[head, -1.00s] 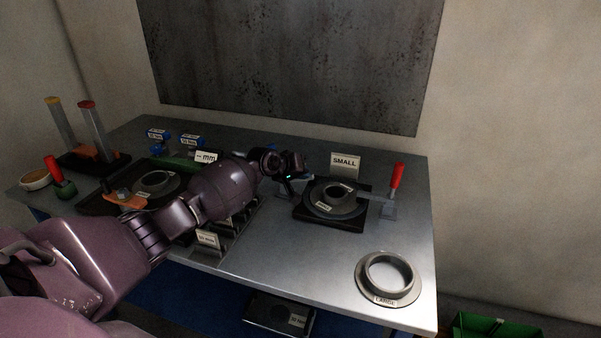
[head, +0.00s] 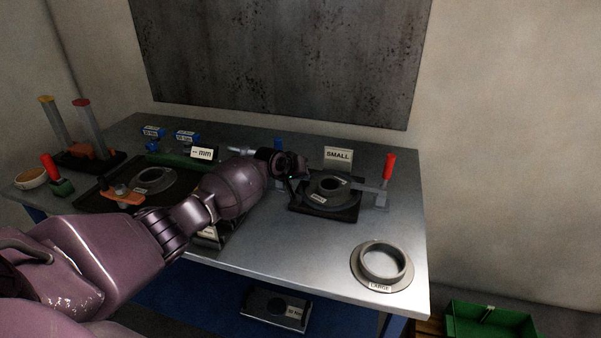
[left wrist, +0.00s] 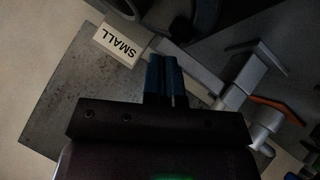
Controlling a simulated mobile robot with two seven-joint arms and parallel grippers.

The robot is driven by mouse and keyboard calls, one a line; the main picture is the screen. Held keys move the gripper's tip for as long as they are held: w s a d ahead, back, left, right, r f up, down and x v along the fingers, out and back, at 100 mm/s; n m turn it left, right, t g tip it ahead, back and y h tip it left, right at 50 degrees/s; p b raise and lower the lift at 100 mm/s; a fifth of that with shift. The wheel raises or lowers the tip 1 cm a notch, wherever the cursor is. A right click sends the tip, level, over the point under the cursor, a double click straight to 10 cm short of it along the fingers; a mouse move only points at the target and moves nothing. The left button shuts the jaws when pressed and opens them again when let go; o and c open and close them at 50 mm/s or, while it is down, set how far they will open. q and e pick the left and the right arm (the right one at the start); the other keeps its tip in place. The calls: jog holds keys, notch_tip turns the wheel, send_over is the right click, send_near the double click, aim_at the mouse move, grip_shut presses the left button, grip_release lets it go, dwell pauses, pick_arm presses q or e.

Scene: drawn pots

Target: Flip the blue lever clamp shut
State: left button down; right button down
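The lever clamp's blue handle (head: 278,143) shows as a small upright patch behind my left gripper, left of the SMALL sign. The rest of that clamp is hidden by my gripper and wrist. My left gripper (head: 296,166) is at the left back edge of the small fixture (head: 347,214), close to the blue handle; I cannot tell whether they touch. In the left wrist view two blue finger-like pieces (left wrist: 166,80) stand side by side, almost together, at the dark gripper body. Nothing clearly shows between them. My right gripper is out of view.
The SMALL sign (head: 338,155) stands behind the fixture, and a red-handled clamp (head: 388,168) stands upright at its right. A loose LARGE ring (head: 383,264) lies at the table's front right. Another fixture with an orange piece (head: 124,195) lies left.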

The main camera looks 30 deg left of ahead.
pick_arm(q)
jog(key=shift+d, duration=0.1)
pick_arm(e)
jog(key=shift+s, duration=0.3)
